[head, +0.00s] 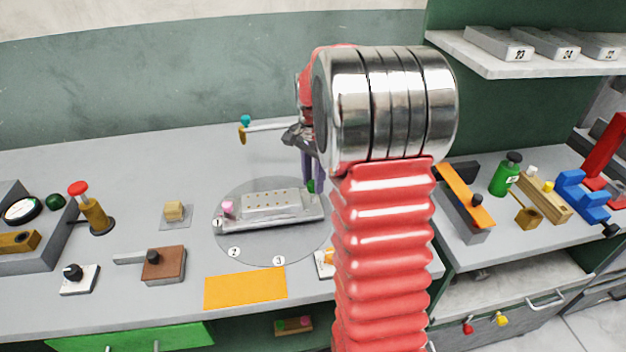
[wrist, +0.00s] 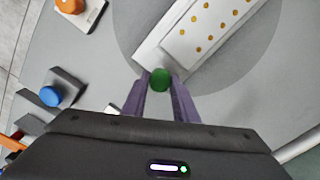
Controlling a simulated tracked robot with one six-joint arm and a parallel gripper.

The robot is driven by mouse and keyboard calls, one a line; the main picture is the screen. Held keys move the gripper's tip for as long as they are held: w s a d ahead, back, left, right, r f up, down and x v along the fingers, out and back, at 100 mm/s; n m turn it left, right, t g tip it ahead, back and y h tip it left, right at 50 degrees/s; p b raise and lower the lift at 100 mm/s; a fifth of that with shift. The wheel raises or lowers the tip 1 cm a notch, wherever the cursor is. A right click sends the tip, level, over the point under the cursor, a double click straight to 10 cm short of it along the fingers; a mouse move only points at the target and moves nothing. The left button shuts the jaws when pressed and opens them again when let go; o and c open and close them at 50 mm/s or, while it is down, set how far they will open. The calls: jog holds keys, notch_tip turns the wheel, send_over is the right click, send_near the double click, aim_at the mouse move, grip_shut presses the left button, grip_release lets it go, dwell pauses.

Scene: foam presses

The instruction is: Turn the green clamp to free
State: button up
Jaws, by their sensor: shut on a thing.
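The green clamp (wrist: 160,77) is a small rounded green knob at one end of the pale metal fixture, beside the perforated plate (wrist: 208,28). In the head view the green clamp (head: 311,187) shows at the fixture's right end. My gripper (wrist: 161,86) has its purple fingers on both sides of the knob and is shut on it. In the head view my gripper (head: 313,178) comes down from above, partly hidden behind my arm. A pink knob (head: 228,206) is at the fixture's left end. The clamp's lower part is hidden by the fingers.
The fixture sits on a round grey disc (head: 267,249) marked with numbers. A teal-tipped lever (head: 245,121) stands behind it. An orange mat (head: 245,288) lies in front. A brown block (head: 163,265) and a red-topped post (head: 90,208) are to the left.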

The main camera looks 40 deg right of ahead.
aim_at(313, 182)
jog(key=o, duration=1.1)
jog(key=shift+c, duration=0.2)
jog(key=shift+r, duration=0.15)
notch_tip(313, 182, up, 14)
jog(key=shift+f, duration=0.25)
jog(key=shift+s, duration=0.1)
